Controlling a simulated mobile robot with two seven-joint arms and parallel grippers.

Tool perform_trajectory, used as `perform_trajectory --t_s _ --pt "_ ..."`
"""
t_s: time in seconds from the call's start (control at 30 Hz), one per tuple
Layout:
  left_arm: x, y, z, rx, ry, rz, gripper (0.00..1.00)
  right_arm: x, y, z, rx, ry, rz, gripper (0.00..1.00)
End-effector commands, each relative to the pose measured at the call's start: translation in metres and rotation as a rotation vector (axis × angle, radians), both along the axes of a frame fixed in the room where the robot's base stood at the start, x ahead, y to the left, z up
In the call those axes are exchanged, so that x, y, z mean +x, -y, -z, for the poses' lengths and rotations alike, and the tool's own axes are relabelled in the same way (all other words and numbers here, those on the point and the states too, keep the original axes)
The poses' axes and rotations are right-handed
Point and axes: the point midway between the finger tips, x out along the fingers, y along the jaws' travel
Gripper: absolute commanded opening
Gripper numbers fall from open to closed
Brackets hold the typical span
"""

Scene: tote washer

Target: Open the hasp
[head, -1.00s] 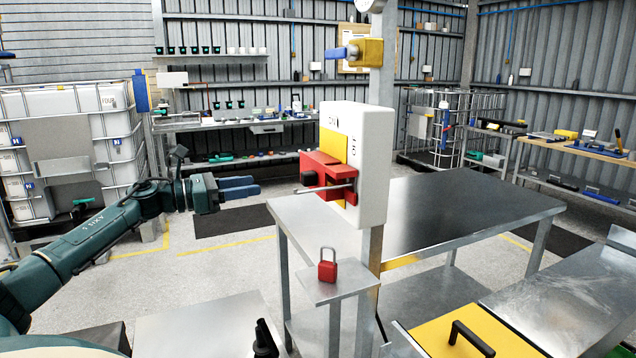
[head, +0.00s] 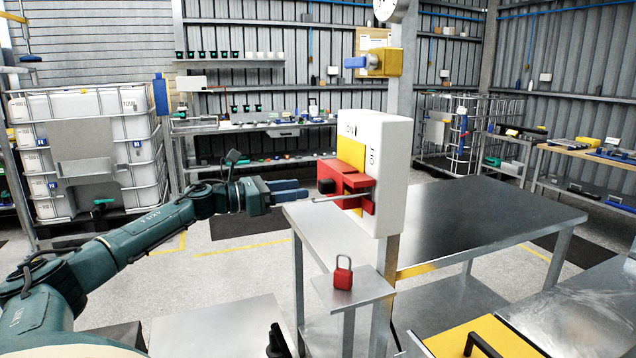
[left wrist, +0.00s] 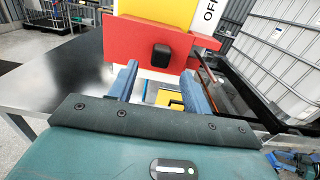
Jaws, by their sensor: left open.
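The red hasp (head: 352,180) is on the front of a white switch box (head: 386,170) with a yellow plate and OFF lettering. A black knob (head: 326,187) sticks out of the hasp, and a thin metal rod reaches out from it to the left. My left gripper (head: 306,189) is open and empty, just left of the hasp and pointing at it. In the left wrist view the red hasp (left wrist: 135,40) and its black knob (left wrist: 161,57) lie ahead of the two blue fingers (left wrist: 160,85), apart from them. A red padlock (head: 343,273) stands on a small shelf below. My right gripper is not in view.
The box is on a post, with a yellow block with a blue handle (head: 372,63) above it. A metal table (head: 470,215) stands behind the post. The small shelf (head: 358,294) juts out below the hasp. A yellow lid with a black handle (head: 450,340) is at the lower right.

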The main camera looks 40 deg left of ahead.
Motion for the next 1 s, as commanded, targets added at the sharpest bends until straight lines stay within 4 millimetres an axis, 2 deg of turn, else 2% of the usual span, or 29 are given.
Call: perform_trajectory --t_s 0.2,0.5,0.93,1.0 --pt "0.020 0.011 -0.006 -0.005 0.004 0.003 0.49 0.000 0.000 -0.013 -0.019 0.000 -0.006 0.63" --pt "0.049 0.026 -0.003 -0.002 0.002 0.003 0.49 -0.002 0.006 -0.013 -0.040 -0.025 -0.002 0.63" --pt "0.057 0.031 0.000 0.001 0.000 0.004 0.49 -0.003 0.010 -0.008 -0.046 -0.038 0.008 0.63" --pt "0.057 0.031 0.000 0.001 0.000 0.004 0.45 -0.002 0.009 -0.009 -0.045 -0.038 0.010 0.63"
